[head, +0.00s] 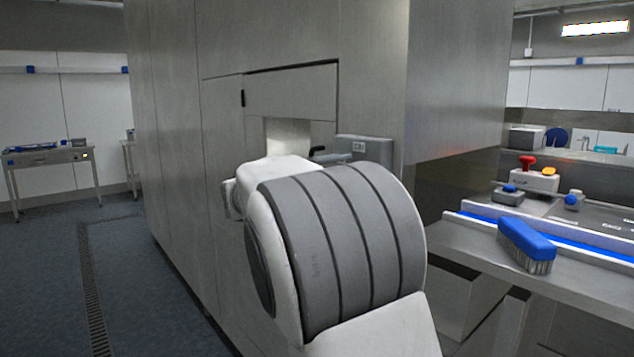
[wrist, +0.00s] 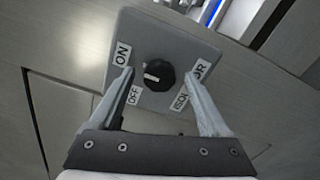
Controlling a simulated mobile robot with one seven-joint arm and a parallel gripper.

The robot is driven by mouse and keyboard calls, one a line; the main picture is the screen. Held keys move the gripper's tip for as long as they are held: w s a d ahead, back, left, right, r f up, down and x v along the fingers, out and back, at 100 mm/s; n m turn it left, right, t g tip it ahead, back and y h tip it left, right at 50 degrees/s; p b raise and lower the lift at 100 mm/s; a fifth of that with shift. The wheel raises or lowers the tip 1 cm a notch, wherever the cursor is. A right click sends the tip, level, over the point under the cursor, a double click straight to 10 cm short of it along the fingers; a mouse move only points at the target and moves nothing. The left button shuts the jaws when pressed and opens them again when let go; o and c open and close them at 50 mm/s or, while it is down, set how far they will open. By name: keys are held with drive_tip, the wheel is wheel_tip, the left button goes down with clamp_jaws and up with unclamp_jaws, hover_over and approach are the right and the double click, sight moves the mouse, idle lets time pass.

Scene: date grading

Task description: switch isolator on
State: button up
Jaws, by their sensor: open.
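The isolator is a grey box (wrist: 175,45) with a round black knob (wrist: 160,73) at its middle, seen in the wrist view. Contact is not clear.
Flat metal cabinet panels (head: 170,130) surround the box. At right, a bench (head: 470,240) holds a blue brush (head: 525,240) and a box with a red knob (head: 530,178). Open floor (head: 45,280) lies at left, with a table (head: 45,157) farther back.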

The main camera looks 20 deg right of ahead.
drive_tip(key=v, duration=1.7)
drive_tip(key=shift+d, duration=0.15)
drive_tip(key=s+d+f+m+g+y+p, duration=0.1)
drive_tip(key=s+d+f+y+p, duration=0.1)
drive_tip(key=s+d+f+y, duration=0.3)
drive_tip(key=s+d+f+m+g+y+p, duration=0.1)
drive_tip(key=s+d+f+g+y, duration=0.15)
drive_tip(key=s, duration=0.45)
drive_tip(key=s+a+f+m+t+y+p, duration=0.1)
drive_tip(key=s+a+f+m+y, duration=0.1)
drive_tip(key=s, duration=0.5)
drive_tip(key=s+a+f+m+t+y+p, duration=0.2)
drive_tip(key=s+a+f+m+y, duration=0.1)
drive_tip(key=s+a+y, duration=0.2)
drive_tip(key=shift+s+a+f+y, duration=0.15)
drive_tip(key=shift+s+f+y, duration=0.25)
drive_tip(key=shift+s+y, duration=0.95)
drive_tip(key=shift+s, duration=0.1)
